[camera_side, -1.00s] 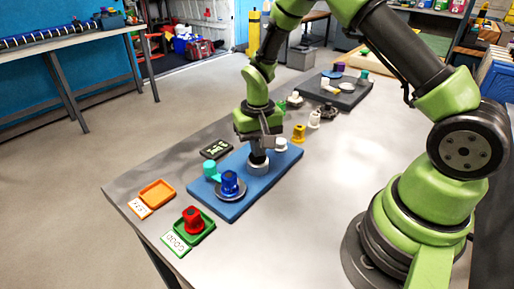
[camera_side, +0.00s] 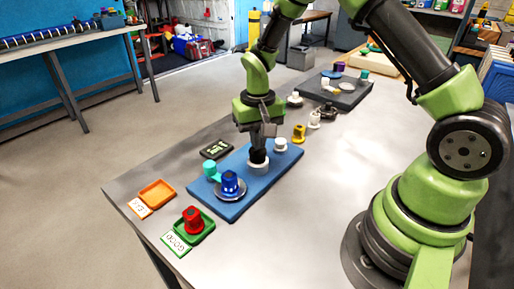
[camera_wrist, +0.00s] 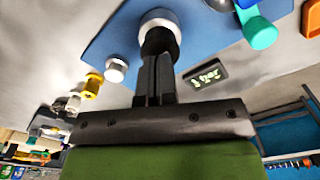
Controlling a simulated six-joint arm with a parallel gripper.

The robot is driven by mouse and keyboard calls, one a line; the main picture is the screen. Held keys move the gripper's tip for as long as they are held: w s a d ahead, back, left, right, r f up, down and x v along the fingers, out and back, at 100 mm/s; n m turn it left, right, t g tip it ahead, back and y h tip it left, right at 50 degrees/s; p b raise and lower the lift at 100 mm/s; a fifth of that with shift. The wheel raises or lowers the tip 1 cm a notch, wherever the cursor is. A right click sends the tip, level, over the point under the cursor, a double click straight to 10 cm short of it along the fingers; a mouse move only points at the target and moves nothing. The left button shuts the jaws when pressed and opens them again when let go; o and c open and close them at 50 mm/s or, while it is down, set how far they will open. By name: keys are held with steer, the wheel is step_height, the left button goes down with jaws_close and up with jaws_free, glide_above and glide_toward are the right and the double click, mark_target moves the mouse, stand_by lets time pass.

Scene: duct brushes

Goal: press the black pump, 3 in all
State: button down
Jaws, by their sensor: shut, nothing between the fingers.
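The black pump (camera_side: 258,155) stands upright in a white collar (camera_side: 258,167) on the blue board (camera_side: 238,205). My gripper (camera_side: 259,137) is shut and empty, pointing down directly over the pump. In the wrist view my closed fingertips (camera_wrist: 158,58) overlap the black pump (camera_wrist: 160,40), which shows in front of its white ring. I cannot tell whether the fingertips still touch its top.
On the board, a white knob (camera_side: 280,145), a teal piece (camera_side: 211,169) and a blue knob (camera_side: 230,182) stand near the pump. A small dark display (camera_side: 215,149) lies beside the board. An orange tray (camera_side: 157,193) and a green tray (camera_side: 205,230) holding a red piece (camera_side: 193,219) are in front.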

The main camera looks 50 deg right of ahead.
steer(key=shift+f, duration=1.2)
steer(key=shift+r, duration=1.4)
steer(key=shift+f, duration=0.15)
